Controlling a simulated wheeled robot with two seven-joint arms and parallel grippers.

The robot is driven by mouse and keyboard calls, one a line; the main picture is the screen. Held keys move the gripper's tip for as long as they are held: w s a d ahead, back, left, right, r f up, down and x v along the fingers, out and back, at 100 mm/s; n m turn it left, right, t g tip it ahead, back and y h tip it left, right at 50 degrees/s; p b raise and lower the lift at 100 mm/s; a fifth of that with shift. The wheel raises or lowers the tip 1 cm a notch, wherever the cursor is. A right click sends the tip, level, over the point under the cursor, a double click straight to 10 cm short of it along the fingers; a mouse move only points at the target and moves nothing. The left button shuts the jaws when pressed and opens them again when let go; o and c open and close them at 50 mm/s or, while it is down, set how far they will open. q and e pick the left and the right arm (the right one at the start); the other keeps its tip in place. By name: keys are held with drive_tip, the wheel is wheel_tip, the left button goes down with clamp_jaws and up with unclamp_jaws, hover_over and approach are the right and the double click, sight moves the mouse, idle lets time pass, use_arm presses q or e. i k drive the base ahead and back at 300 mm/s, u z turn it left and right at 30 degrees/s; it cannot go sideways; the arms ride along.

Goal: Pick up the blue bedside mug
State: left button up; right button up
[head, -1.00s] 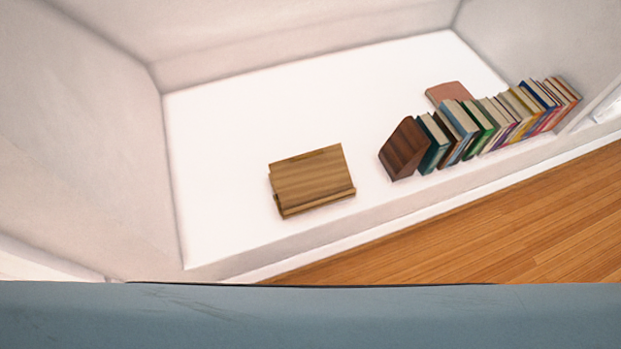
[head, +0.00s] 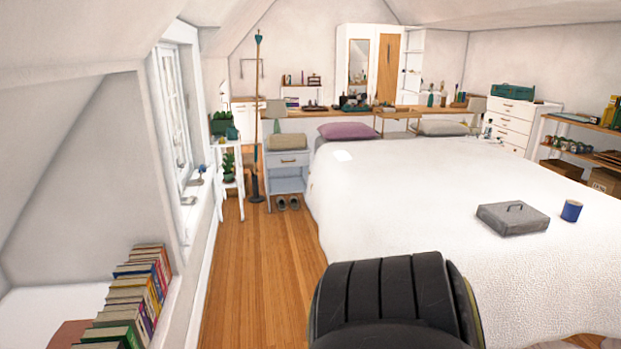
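A blue mug (head: 571,211) stands upright on the white bed (head: 400,210), toward its right side, just right of a grey lidded box. Its rim looks light or tan. No gripper shows in the head view, so neither is near the mug in the picture. A dark ribbed part at the bottom middle is mine.
A grey box (head: 512,217) with a handle lies beside the mug. Wooden floor (head: 262,290) is clear left of the bed. Books (head: 135,295) fill a low ledge at left. A grey nightstand (head: 287,178) has shoes before it; shelves (head: 580,150) stand at right.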

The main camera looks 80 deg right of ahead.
sight(572, 208)
drive_tip(key=u, duration=5.35)
drive_tip(key=i, duration=2.6)
drive_tip(key=u, duration=1.7)
drive_tip(key=i, duration=0.8)
drive_tip(key=z, duration=0.05)
